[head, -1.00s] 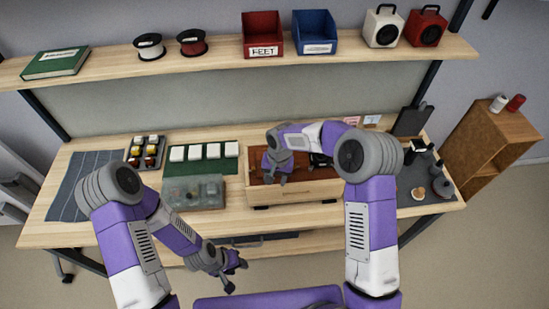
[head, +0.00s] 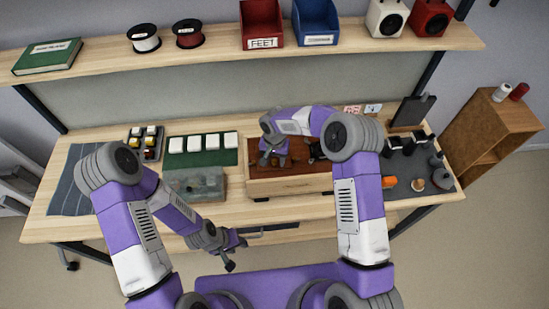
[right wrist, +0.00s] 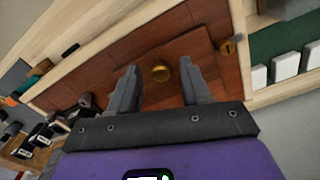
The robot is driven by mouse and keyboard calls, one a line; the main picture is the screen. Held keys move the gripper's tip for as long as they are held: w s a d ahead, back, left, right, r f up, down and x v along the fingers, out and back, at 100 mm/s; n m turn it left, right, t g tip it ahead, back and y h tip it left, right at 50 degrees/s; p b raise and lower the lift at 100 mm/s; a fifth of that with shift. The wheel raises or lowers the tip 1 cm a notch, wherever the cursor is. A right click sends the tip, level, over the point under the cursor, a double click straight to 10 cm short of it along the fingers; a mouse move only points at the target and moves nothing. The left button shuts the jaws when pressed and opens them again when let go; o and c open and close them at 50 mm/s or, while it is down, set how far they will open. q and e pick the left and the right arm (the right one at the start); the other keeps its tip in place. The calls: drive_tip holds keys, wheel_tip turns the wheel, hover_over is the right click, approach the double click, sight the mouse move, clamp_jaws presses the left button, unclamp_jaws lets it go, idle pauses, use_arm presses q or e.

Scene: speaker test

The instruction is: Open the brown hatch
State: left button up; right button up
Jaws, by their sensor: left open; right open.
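The brown hatch (right wrist: 188,50) is a flat wooden panel set in the brown floor of a light wooden box (head: 290,188) on the workbench. A round brass knob (right wrist: 160,73) sits on the panel. A smaller brass piece (right wrist: 227,47) is on the brown floor beside it. My right gripper (head: 273,162) is over the left part of the box. In the right wrist view its open fingers (right wrist: 155,88) point at the hatch, with the knob between their tips in the picture. I cannot tell whether they touch it. My left gripper (head: 237,253) is open and empty in front of the bench.
A translucent lidded case (head: 194,185) and a green mat with white blocks (head: 202,142) lie left of the box. Dark items and an orange piece (head: 389,182) lie to its right. A shelf (head: 230,52) with bins and speakers hangs above.

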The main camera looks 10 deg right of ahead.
drive_tip(key=shift+w+f, duration=0.1)
drive_tip(key=shift+w, duration=0.05)
drive_tip(key=c, duration=0.4)
clamp_jaws()
drive_tip(key=shift+w+r+b, duration=0.25)
drive_tip(key=shift+w+r, duration=0.15)
drive_tip(key=shift+r, duration=0.3)
drive_tip(key=shift+w+r+b, duration=0.25)
drive_tip(key=shift+w+r, duration=0.15)
drive_tip(key=shift+r, duration=0.3)
drive_tip(key=shift+w+r+b, duration=0.25)
drive_tip(key=shift+w+r, duration=0.15)
drive_tip(key=shift+r, duration=0.3)
drive_tip(key=shift+w+r, duration=1)
drive_tip(key=shift+w, duration=0.05)
